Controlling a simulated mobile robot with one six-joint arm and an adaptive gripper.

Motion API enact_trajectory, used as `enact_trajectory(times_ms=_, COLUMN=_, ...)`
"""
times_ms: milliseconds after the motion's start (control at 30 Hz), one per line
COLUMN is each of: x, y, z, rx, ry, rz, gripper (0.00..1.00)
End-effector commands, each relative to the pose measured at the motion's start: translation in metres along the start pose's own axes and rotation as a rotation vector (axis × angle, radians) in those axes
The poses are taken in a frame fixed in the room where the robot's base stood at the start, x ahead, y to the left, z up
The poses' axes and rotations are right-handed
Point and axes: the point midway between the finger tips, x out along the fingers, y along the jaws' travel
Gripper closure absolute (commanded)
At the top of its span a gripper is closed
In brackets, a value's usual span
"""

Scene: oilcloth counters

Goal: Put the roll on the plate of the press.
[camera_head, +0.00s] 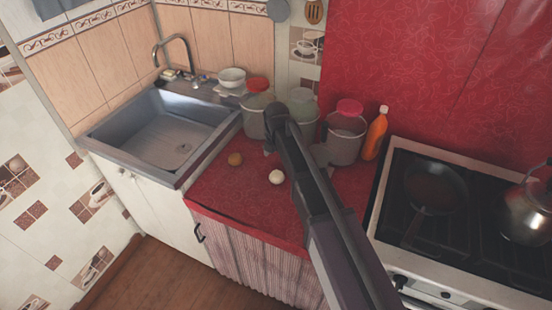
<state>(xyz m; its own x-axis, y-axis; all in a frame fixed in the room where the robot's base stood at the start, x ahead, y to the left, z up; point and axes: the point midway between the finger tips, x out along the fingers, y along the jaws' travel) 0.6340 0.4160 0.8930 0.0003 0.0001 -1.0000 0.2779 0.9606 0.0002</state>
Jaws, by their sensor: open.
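My arm reaches in from the lower right over the counter. My gripper (269,148) is open, a small dark shape at the arm's far end, above and between these two things; its fingers are mostly hidden. I cannot make out the press or its plate clearly. A grey shape (320,154) shows beside my arm, mostly hidden, and I cannot tell what it is.
Several jars, including a red-lidded one (347,120), and an orange bottle (375,134) stand along the back. The sink (165,128) is left. The stove (395,185) with a pan (433,188) and kettle (525,212) is right. The counter's front left (225,190) is clear.

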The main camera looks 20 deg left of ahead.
Motion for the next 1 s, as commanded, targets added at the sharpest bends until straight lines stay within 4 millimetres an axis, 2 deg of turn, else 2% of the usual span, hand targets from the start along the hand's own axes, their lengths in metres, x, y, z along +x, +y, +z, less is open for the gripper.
enact_trajectory(times_ms=33, x=-0.009, y=0.000, z=0.000, rx=0.000, ry=0.000, rz=0.000, gripper=0.00)
enact_trajectory(times_ms=100, x=-0.014, y=0.000, z=0.000, rx=0.000, ry=0.000, rz=0.000, gripper=0.00)
enact_trajectory(times_ms=400, x=-0.029, y=0.000, z=0.000, rx=0.000, ry=0.000, rz=0.000, gripper=0.00)
enact_trajectory(times_ms=1000, x=-0.031, y=0.000, z=0.000, rx=0.000, ry=0.000, rz=0.000, gripper=0.00)
